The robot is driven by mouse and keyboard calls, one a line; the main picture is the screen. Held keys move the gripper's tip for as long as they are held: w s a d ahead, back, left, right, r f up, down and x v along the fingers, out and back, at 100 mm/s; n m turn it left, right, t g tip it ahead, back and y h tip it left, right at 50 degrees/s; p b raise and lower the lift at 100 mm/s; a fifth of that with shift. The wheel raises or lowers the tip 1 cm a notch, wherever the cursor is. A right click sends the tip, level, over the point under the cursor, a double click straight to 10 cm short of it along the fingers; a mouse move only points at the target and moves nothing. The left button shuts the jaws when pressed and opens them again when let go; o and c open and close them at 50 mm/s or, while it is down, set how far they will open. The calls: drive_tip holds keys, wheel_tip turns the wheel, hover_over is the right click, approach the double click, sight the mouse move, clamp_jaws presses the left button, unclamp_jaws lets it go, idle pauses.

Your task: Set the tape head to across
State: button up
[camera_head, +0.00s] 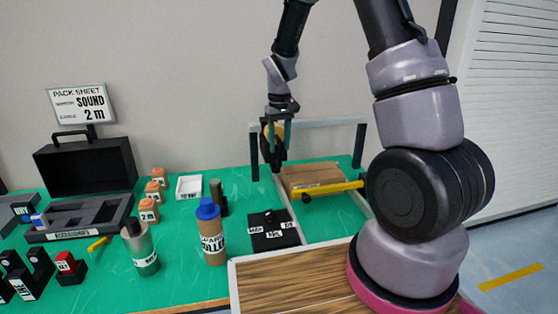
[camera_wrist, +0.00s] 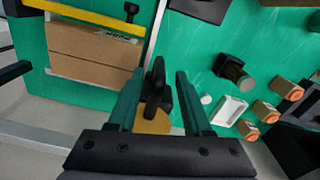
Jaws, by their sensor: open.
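The tape head, a dark body (camera_head: 273,157) with a tan tape roll, hangs beside the left post of the light frame over the box lane. In the wrist view, its black handle (camera_wrist: 157,82) and tan roll (camera_wrist: 153,121) show between the fingers. My gripper (camera_head: 277,134) has its two green fingers spread around the upper part of the tape head. In the wrist view, the fingers (camera_wrist: 161,76) stand apart on either side of the handle, with gaps visible. The fingers partly hide the roll in the head view.
A cardboard box (camera_head: 314,175) lies under the frame (camera_head: 312,124), beside a yellow bar (camera_head: 335,190).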

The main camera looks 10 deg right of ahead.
sight(280, 165)
wheel_tip(280, 165, down, 6)
drive_tip(key=shift+f, duration=0.1)
clamp_jaws()
idle(1.6)
